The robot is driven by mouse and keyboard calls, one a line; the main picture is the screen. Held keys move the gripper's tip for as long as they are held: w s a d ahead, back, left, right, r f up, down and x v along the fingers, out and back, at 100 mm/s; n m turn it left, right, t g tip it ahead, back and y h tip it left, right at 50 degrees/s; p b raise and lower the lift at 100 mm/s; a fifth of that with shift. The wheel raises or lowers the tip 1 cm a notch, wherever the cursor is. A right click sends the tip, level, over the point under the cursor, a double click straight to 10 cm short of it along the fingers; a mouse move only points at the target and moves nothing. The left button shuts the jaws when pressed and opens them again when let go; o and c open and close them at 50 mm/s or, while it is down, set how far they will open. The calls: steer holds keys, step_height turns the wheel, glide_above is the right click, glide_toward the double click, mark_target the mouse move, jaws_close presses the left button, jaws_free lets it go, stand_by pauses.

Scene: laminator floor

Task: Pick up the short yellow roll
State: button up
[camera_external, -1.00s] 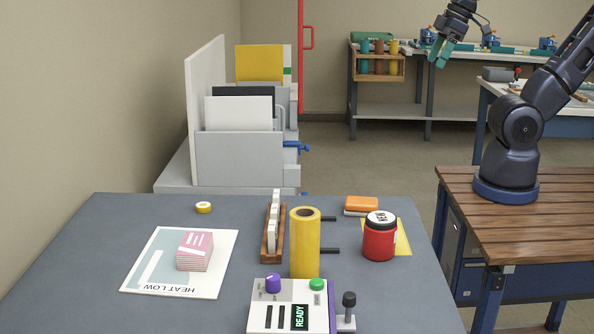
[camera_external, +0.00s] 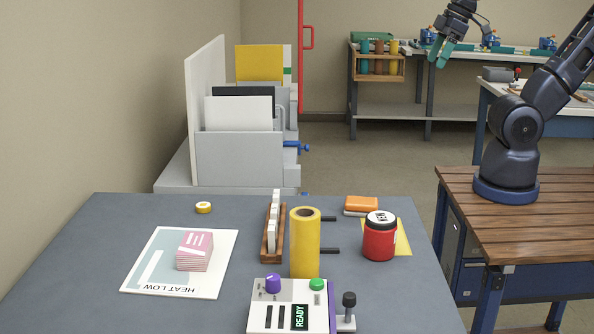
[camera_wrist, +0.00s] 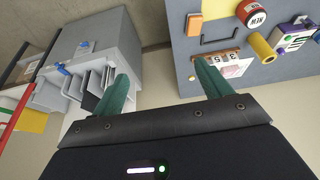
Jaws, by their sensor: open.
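A large yellow roll (camera_external: 305,245) stands upright on the grey table, behind the control box; it also shows in the wrist view (camera_wrist: 262,47). A much smaller, low yellow roll (camera_external: 203,207) lies at the table's back left; a tiny yellow spot in the wrist view (camera_wrist: 192,78) looks like it. My gripper (camera_external: 437,62) is raised high at the upper right, far from both rolls. In the wrist view its two teal fingers (camera_wrist: 163,72) are spread apart with nothing between them.
The grey table (camera_external: 75,245) also holds a wooden rack (camera_external: 266,249), pink cards (camera_external: 194,251) on a mat, a red jar (camera_external: 379,243), an orange block (camera_external: 362,203) and a control box (camera_external: 262,315) reading READY. A grey sheet holder (camera_external: 240,160) stands behind. The back left is fairly clear.

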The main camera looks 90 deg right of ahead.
steer(key=w+a+r+n+g, duration=0.1)
steer(key=w+a+n, duration=0.15)
steer(key=w, duration=0.45)
steer(key=w+a+r+n, duration=0.2)
steer(key=w+a, duration=0.2)
steer(key=w, duration=0.2)
steer(key=n+g, duration=0.4)
steer(key=n, duration=0.7)
glide_above(303, 212)
steer(key=f, duration=2)
steer(key=shift+d, duration=0.2)
steer(key=shift+a+f, duration=0.2)
steer(key=shift+f, duration=0.2)
step_height(303, 212, down, 5)
steer(key=shift+r, duration=0.1)
steer(key=shift+s+d+f, duration=0.1)
steer(key=shift+f, duration=1.3)
steer(key=shift+s+d+f, duration=0.1)
steer(key=shift+f, duration=1.25)
steer(key=c, duration=1.3)
steer(key=shift+o, duration=0.2)
